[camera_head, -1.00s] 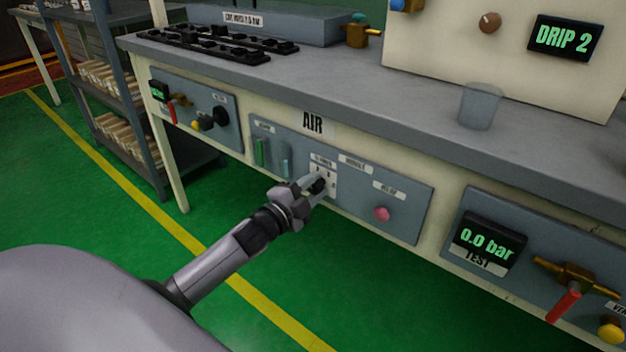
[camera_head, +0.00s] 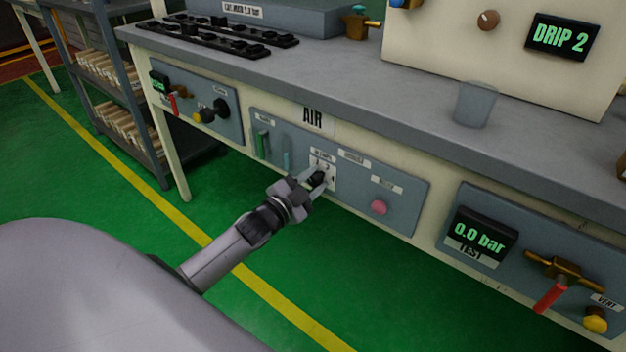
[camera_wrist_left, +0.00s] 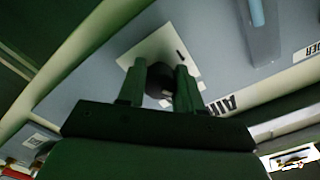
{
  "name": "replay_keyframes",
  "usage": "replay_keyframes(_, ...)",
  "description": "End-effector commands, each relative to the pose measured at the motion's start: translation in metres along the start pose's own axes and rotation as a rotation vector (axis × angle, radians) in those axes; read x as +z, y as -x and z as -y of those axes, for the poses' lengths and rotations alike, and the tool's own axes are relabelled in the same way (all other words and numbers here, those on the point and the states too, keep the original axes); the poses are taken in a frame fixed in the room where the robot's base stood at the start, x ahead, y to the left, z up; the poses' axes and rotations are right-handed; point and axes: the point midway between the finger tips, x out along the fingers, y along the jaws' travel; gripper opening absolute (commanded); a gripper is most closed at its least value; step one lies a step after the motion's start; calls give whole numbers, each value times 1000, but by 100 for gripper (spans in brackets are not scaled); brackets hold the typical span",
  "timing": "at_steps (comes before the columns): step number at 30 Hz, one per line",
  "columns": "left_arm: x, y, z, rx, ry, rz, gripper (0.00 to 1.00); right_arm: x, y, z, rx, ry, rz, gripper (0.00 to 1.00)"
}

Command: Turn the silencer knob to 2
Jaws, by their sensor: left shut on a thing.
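The silencer knob (camera_head: 318,178) is a small black knob on a white dial plate (camera_head: 330,184) in the AIR panel (camera_head: 410,205) on the bench front. My left gripper (camera_head: 316,181) reaches it from the front left and is shut on it. In the left wrist view the dark round knob (camera_wrist_left: 159,82) sits between the two fingers, with the white plate (camera_wrist_left: 150,50) behind. A short dark mark shows on that plate. The dial's numbers and the knob's pointer cannot be read. My right gripper is not in view.
A pink button (camera_head: 379,207) is right of the dial on the same panel. A 0.0 bar display (camera_head: 480,234) and red-handled valve (camera_head: 550,296) are farther right. Green floor lies open in front.

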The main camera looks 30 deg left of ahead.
Motion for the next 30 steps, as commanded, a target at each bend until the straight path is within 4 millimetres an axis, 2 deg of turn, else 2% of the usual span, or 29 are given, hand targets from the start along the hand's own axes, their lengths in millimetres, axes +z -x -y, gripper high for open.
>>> replay_keyframes(5,3,0,2,-2,-2,8,4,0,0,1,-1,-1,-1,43)
replay_keyframes(6,3,0,2,-2,-2,8,45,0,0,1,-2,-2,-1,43)
replay_keyframes(8,3,0,2,-2,-3,7,60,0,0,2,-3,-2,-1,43)
replay_keyframes(20,1,6,0,1,-1,3,60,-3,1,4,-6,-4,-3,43)
replay_keyframes(30,1,49,1,1,-1,5,60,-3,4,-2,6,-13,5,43)
